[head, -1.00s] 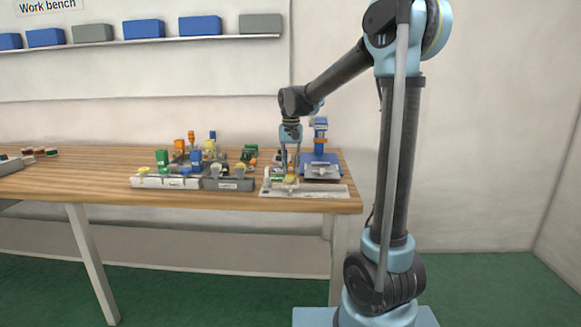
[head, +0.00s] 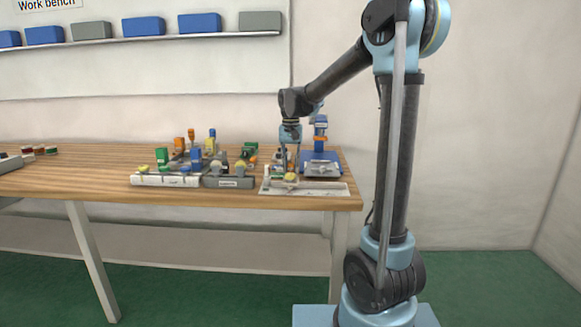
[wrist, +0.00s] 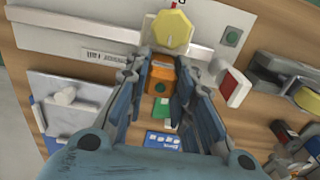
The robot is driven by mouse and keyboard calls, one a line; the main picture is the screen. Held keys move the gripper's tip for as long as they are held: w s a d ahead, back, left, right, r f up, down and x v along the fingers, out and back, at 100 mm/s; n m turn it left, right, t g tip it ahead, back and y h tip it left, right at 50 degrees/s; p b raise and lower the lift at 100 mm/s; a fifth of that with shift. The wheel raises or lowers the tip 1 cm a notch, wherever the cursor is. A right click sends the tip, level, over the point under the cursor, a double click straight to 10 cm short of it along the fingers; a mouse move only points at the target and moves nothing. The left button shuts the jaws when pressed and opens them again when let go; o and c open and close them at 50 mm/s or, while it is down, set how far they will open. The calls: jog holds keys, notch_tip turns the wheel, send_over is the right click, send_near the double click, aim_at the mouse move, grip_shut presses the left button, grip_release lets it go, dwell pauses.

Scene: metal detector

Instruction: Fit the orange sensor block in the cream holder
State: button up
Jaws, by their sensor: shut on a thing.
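The orange sensor block (wrist: 160,80) shows in the wrist view between the fingertips of my gripper (wrist: 161,76), which is shut on it. A dark round spot is on its face. In the head view my gripper (head: 289,168) points down at the right end of the bench, behind a pale plate. The pale plate (wrist: 100,42) with a label strip and a yellow knob (wrist: 172,31) lies just beyond the block in the wrist view.
A blue stand (head: 320,157) with a grey plate is close to my gripper's right in the head view. Grey fixtures (head: 228,182) and several coloured blocks crowd its left. A red and white piece (wrist: 236,88) is close to the fingers. Bare wood (head: 95,165) lies farther left.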

jog(key=o, duration=1.2)
jog(key=shift+o, duration=0.2)
jog(key=shift+r, duration=0.1)
jog(key=shift+r, duration=3.65)
